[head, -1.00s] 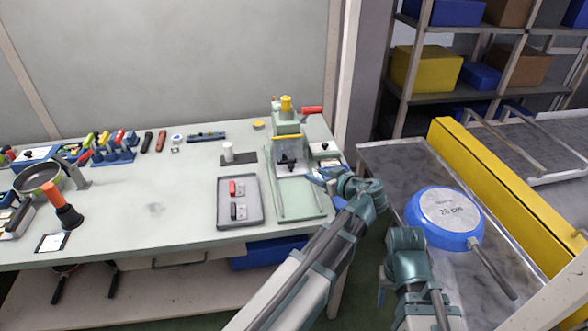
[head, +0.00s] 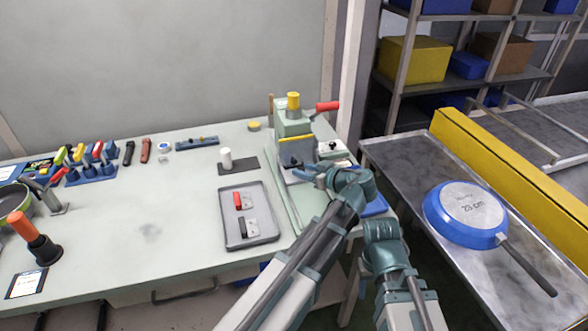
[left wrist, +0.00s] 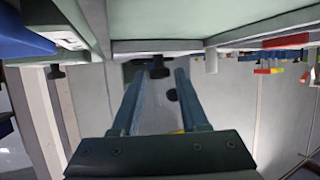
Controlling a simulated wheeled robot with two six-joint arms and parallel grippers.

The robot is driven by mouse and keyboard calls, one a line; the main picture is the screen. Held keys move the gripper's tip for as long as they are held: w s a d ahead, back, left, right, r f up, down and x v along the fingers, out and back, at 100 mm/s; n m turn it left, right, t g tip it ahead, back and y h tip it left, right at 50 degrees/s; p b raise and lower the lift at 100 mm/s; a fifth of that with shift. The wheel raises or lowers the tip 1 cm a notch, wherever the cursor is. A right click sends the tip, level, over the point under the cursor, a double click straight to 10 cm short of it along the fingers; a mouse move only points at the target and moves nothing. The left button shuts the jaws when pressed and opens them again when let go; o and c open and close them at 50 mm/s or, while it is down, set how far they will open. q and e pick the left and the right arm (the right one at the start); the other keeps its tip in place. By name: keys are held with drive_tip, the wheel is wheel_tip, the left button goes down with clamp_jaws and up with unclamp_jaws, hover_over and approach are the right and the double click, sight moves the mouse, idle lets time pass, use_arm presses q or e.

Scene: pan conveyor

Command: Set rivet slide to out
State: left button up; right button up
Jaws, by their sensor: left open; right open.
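The green riveting press (head: 295,130) stands at the right end of the bench, with a yellow cap (head: 293,101) and a red handle (head: 327,106). A black knob (head: 293,162) sits low on its front; I take it as the rivet slide's knob, though the slide's position cannot be told. My left gripper (head: 312,174) is open just in front of the press. In the left wrist view its open fingers (left wrist: 156,85) point toward a black knob (left wrist: 158,69), with no contact visible. My right gripper (head: 378,228) hangs right of the bench, its fingers mostly hidden.
A small box with a black knob (head: 332,147) stands right of the press. A grey tray (head: 235,242) with red and black pieces lies left of it. A blue pan (head: 466,214) rests on the metal conveyor (head: 400,165) beside a yellow rail (head: 510,170).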

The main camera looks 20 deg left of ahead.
use_arm(q)
clamp_jaws()
idle(1.5)
